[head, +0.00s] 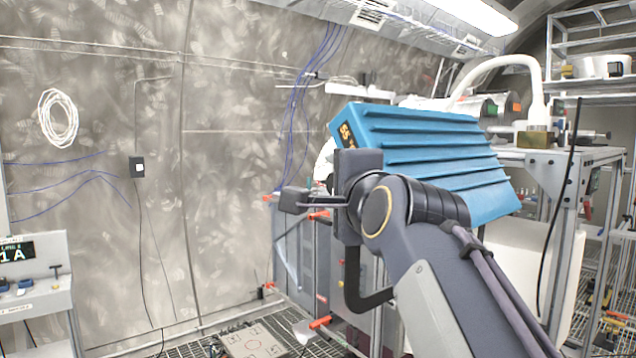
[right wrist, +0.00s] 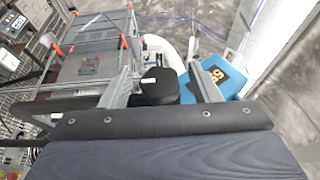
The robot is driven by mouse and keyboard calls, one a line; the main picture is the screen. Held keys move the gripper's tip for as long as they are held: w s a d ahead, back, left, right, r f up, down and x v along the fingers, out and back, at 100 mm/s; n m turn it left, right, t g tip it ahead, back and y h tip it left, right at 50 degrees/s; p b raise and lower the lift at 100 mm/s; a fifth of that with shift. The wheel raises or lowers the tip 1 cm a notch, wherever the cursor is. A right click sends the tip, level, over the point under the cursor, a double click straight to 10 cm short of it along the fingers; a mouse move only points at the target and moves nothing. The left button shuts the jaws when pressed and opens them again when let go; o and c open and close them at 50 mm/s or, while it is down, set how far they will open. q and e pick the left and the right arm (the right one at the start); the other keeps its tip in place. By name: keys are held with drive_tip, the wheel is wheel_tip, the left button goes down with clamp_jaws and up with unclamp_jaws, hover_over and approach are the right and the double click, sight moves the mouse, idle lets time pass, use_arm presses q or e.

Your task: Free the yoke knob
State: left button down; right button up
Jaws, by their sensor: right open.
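My right gripper (head: 300,201) reaches leftward in the middle of the head view, in front of the blue ribbed box. In the right wrist view its two grey fingers stand apart (right wrist: 163,85), so it is open. A black rounded block (right wrist: 160,87) with a small white mark shows in the gap between the fingers. I cannot tell whether it is the yoke knob or whether a finger touches it. No yoke is clearly made out. My left gripper is not in view.
The blue ribbed box (head: 430,150) with orange characters is close behind my right wrist. A steel frame bench (head: 560,165) stands at the right. A grey cabinet (head: 293,245) with red-orange fittings is beyond the gripper. A small console (head: 35,295) stands far left.

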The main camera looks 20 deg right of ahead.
drive_tip(key=c, duration=1)
drive_tip(key=g, duration=0.2)
drive_tip(key=n+g, duration=0.1)
drive_tip(key=g, duration=0.1)
drive_tip(key=shift+d+n+g, duration=0.1)
drive_tip(key=shift+n+g, duration=0.5)
drive_tip(key=shift+g, duration=0.6)
drive_tip(key=shift+s+f, duration=0.1)
drive_tip(key=o, duration=1)
